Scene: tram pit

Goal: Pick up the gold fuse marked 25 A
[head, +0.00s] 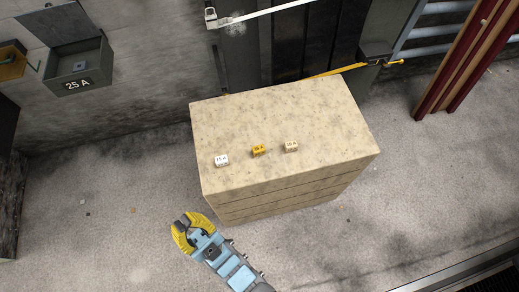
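The gold fuse (258,150) is a small orange-yellow block on top of the pale stone-like block (285,110), between two other small blocks. Its marking is too small to read surely. My gripper (181,222), with yellow curved fingers and a light blue body, is in front of the block's near left corner, lower in the picture. It is apart from the gold fuse, and I see nothing held in it. Whether its fingertips meet is not clear.
A white fuse (221,160) lies left of the gold one and a beige fuse (291,146) right of it. A grey box marked 25 A (78,72) is on the wall at the upper left. Red beams (462,58) lean at the right. The floor around the block is mostly clear.

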